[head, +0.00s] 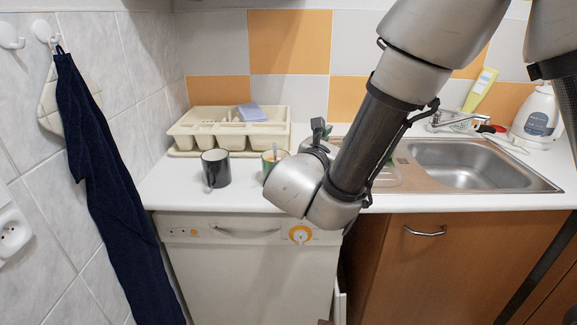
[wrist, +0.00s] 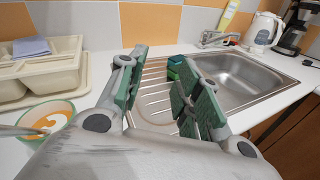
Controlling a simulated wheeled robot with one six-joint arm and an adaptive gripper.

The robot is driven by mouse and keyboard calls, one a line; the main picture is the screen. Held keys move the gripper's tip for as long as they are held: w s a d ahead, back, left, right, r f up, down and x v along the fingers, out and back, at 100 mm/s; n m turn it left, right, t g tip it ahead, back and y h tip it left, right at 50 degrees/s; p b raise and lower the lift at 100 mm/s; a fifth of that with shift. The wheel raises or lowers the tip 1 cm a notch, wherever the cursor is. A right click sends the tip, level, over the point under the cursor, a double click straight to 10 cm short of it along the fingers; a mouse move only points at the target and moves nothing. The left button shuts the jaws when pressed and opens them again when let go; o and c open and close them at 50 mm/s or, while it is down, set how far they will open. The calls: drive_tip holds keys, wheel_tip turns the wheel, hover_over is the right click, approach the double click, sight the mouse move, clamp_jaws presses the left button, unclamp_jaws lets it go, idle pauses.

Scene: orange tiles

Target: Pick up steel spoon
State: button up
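A thin grey spoon (wrist: 22,130) stands tilted in a green-rimmed cup (wrist: 58,118) with an orange pattern inside, at the left edge of the wrist view. In the head view the cup (head: 268,163) is partly behind my arm, and the spoon (head: 275,151) shows only as a small sliver at its rim. My gripper (wrist: 162,90) is open, its green-padded fingers apart with nothing between them. It is over the counter to the right of the cup, pointing towards the sink's drainboard. In the head view my arm hides most of it.
A black mug (head: 216,170) stands left of the cup. The steel sink (head: 470,165) and a white kettle (head: 537,118) are at right. A dark towel (head: 115,190) hangs at left.

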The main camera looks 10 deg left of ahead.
sight(275, 156)
drive_tip(key=s+a+f+n+y, duration=0.5)
drive_tip(key=s+a+n+y, duration=0.25)
drive_tip(key=a, duration=0.55)
drive_tip(key=shift+m+t+h, duration=0.25)
drive_tip(key=shift+m+t, duration=0.1)
drive_tip(key=shift+t, duration=0.05)
drive_tip(key=x, duration=0.7)
drive_tip(key=shift+w+a+f, duration=0.1)
drive_tip(key=shift+w+f, duration=0.1)
clamp_jaws()
